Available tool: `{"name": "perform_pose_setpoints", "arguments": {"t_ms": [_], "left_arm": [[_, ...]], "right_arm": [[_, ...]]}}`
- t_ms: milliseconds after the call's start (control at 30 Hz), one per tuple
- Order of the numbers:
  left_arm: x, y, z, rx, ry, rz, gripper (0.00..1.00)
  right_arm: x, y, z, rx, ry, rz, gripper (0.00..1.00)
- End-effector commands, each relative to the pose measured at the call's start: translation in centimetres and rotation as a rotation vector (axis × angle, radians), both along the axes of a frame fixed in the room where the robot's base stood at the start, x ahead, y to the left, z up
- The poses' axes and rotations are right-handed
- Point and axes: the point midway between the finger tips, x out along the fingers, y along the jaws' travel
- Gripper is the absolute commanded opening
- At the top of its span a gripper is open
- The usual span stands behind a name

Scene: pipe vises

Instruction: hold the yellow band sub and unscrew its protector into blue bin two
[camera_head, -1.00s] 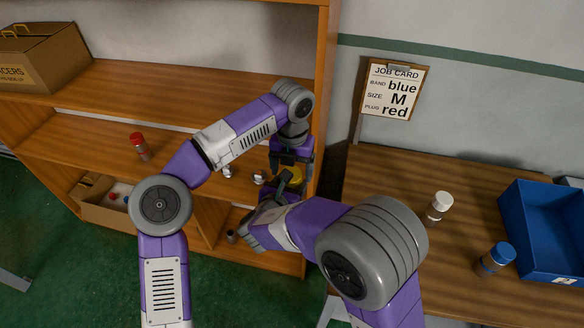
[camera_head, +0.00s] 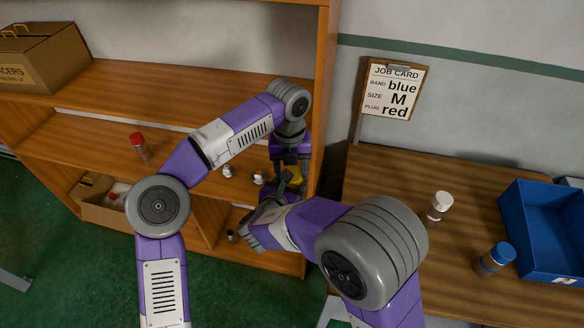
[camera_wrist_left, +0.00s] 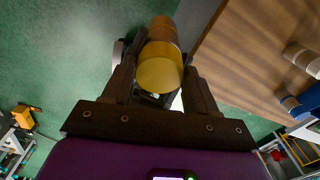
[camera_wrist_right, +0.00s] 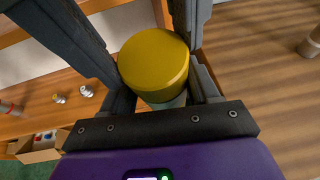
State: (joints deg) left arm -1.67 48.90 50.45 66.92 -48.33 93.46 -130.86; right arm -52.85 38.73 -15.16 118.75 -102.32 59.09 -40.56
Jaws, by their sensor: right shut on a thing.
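A yellow-capped piece (camera_head: 297,172) is at the right end of the shelf, between my two grippers. My right gripper (camera_wrist_right: 155,75) is shut on it, and its round yellow end (camera_wrist_right: 153,58) shows between the fingers with a grey-green part below. My left gripper (camera_head: 290,162) comes from above, close over the piece. In the left wrist view a yellow round end (camera_wrist_left: 160,72) lies between its fingers; whether they press on it I cannot tell. The thread and any protector joint are hidden. A blue bin (camera_head: 553,262) stands at the right of the table; its label is only partly visible.
A white-capped piece (camera_head: 440,206) and a blue-capped piece (camera_head: 496,260) stand on the table left of the bin. A red-capped piece (camera_head: 139,146) and two small silvery pieces (camera_head: 228,172) are on the shelf. The shelf's side panel (camera_head: 328,90) stands close beside the grippers.

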Motion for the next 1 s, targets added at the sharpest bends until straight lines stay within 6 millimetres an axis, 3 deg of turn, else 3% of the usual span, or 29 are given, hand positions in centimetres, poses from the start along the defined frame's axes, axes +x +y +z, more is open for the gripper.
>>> {"name": "perform_pose_setpoints", "arguments": {"t_ms": [33,167,867,1000], "left_arm": [[-0.22,-0.35,0.08,-0.007,0.004,-0.006,0.64],[-0.19,-0.29,0.07,-0.005,0.004,-0.006,0.83],[-0.03,0.04,-0.02,0.002,0.002,-0.003,0.83],[-0.15,-0.04,0.82,0.001,0.001,-0.005,0.83]], "right_arm": [[0.08,0.27,0.21,0.003,-0.005,0.006,0.0],[0.06,0.23,0.21,0.003,-0.005,0.006,0.0],[0.1,-0.03,0.22,0.002,-0.006,-0.002,0.0],[0.1,0.02,0.24,0.002,-0.006,-0.001,0.0]]}}
